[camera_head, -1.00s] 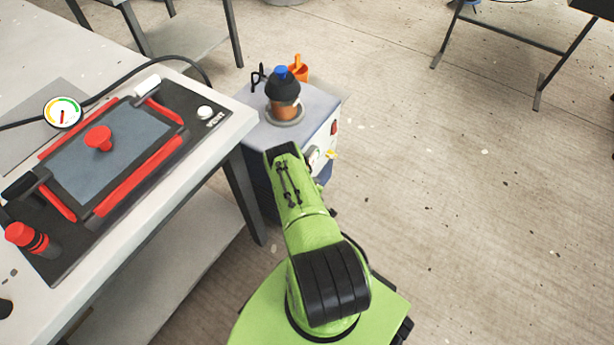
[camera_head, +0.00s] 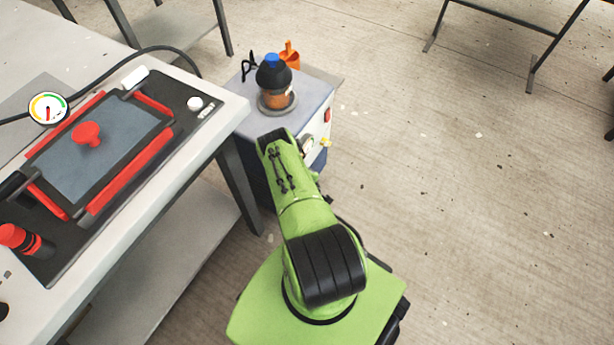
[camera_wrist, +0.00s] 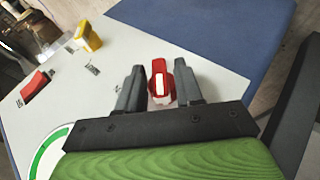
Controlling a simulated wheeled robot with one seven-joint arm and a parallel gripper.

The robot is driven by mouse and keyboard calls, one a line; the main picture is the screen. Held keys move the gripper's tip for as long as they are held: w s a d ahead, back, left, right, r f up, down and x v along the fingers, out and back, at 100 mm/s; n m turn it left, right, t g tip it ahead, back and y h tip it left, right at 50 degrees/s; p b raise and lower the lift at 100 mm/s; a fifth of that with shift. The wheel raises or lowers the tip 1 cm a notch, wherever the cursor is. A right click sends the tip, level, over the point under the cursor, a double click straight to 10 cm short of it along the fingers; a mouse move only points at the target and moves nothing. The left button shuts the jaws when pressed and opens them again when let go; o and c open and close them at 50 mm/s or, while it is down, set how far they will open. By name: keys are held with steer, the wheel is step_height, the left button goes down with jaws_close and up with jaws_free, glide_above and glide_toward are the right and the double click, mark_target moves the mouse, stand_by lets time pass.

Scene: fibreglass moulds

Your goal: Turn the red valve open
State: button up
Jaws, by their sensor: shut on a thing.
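The red valve (camera_wrist: 158,66) shows in the wrist view as a red handle with a pale inset, in front of a light grey panel. My gripper (camera_wrist: 159,88) is shut on it, with one dark finger on each side of the handle. In the head view my green arm reaches toward the front of a small grey cabinet (camera_head: 305,92). There the arm hides the valve and my fingertips.
The cabinet front carries a gauge (camera_head: 307,143), a yellow knob (camera_head: 325,142) and a red switch (camera_head: 327,115). A workbench (camera_head: 228,112) is close on the left; floor on the right is clear.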

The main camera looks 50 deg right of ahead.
steer(key=shift+y, duration=0.3)
steer(key=shift+d+r+m+y+p, duration=0.15)
steer(key=shift+y+p, duration=0.2)
steer(key=shift+y, duration=0.2)
steer(key=shift+r+m+y+p, duration=0.15)
steer(key=shift+y+p, duration=0.15)
steer(key=shift+y, duration=0.25)
steer(key=shift+f+m+g+y, duration=0.2)
steer(key=shift+m+g+y, duration=0.15)
steer(key=shift+y, duration=0.85)
steer(key=o, duration=1)
